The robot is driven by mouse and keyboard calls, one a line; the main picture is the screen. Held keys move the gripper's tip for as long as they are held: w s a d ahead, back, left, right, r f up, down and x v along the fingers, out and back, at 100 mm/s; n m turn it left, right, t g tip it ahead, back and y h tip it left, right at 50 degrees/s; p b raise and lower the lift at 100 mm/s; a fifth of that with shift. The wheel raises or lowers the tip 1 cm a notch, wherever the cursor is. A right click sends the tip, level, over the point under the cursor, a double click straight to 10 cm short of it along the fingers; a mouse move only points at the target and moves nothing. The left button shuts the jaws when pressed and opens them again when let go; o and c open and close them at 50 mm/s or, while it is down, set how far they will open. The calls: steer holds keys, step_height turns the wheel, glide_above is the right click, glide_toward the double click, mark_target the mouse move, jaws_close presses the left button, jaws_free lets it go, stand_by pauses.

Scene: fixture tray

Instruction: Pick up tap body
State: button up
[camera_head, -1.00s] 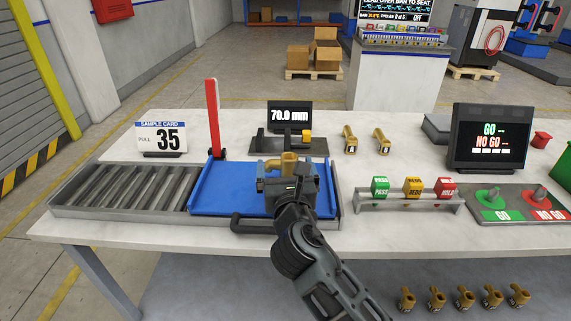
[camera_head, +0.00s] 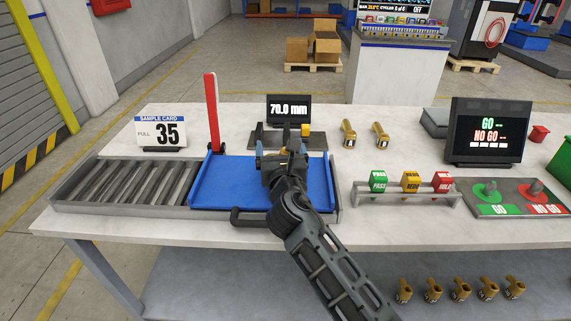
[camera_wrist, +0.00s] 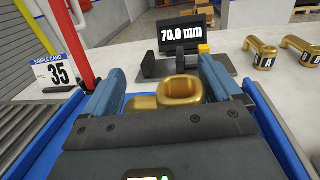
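The brass tap body (camera_wrist: 181,91) stands over the blue tray (camera_head: 208,190), between the two blue fingers of my gripper (camera_wrist: 160,76) in the wrist view. Its round open top faces up, and its short spout points left toward the left finger. The right finger lies close beside its body; contact is not clear. The fingers are wide apart. In the head view my gripper (camera_head: 284,148) is over the back half of the tray and hides this tap body.
A gauge with a 70.0 mm display (camera_head: 288,109) stands just behind the tray. A red upright post (camera_head: 212,115) rises at the tray's back left. Two more tap bodies (camera_head: 348,132) stand at the back right. A block rack (camera_head: 408,197) is to the right.

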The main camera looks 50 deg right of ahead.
steer(key=shift+s+f, duration=0.15)
steer(key=shift+f, duration=0.15)
jaws_close()
stand_by(0.3)
steer(key=s+d+r+p, duration=0.2)
steer(key=s+d+r, duration=0.3)
steer(key=d+r, duration=0.5)
steer(key=shift+s+d+r+p, duration=0.15)
steer(key=shift+r+p, duration=0.25)
steer(key=shift+r, duration=0.5)
